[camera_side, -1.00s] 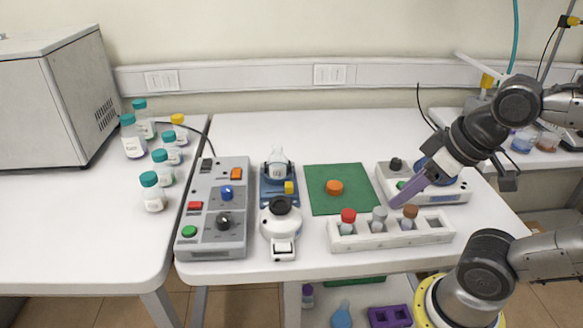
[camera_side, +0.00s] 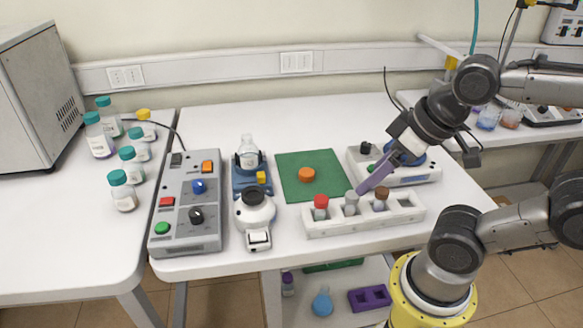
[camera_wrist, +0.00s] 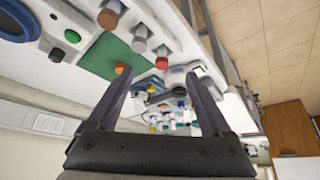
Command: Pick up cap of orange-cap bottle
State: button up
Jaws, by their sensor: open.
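The orange cap (camera_side: 307,174) lies on the green mat (camera_side: 288,190) on the table, with no bottle under it. An uncapped clear bottle (camera_side: 248,158) stands in a blue holder (camera_side: 240,182) to its left. My gripper (camera_side: 363,189) points down and left, its purple fingers near the grey cap at the rack, right of the mat. In the wrist view my gripper (camera_wrist: 157,76) is open with nothing held between its fingers. There the orange cap (camera_wrist: 121,69) shows small beside the left fingertip, at the edge of the green mat (camera_wrist: 100,60).
A white rack (camera_side: 335,225) with red-, grey- and brown-capped tubes stands before the mat. A white device (camera_side: 410,175) is behind my gripper. A control box (camera_side: 188,215) and a white instrument (camera_side: 255,212) stand left. Several capped bottles (camera_side: 122,190) stand on the left table.

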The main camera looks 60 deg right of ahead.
jog(key=w+r+m, duration=0.3)
jog(key=r+m, duration=0.1)
jog(key=m, duration=0.3)
jog(key=m+g, duration=0.6)
jog(key=m, duration=0.7)
send_over(307, 172)
jog(key=f, duration=1.4)
jog(key=shift+w+a, duration=0.15)
jog(key=shift+w, duration=0.2)
jog(key=shift+s+d+f, duration=0.15)
jog(key=shift+s+f, duration=0.05)
jog(key=shift+f, duration=1.2)
jog(key=shift+s+d+f, duration=0.1)
jog(key=shift+s+f, duration=0.05)
jog(key=shift+f, duration=1.2)
grip_shut()
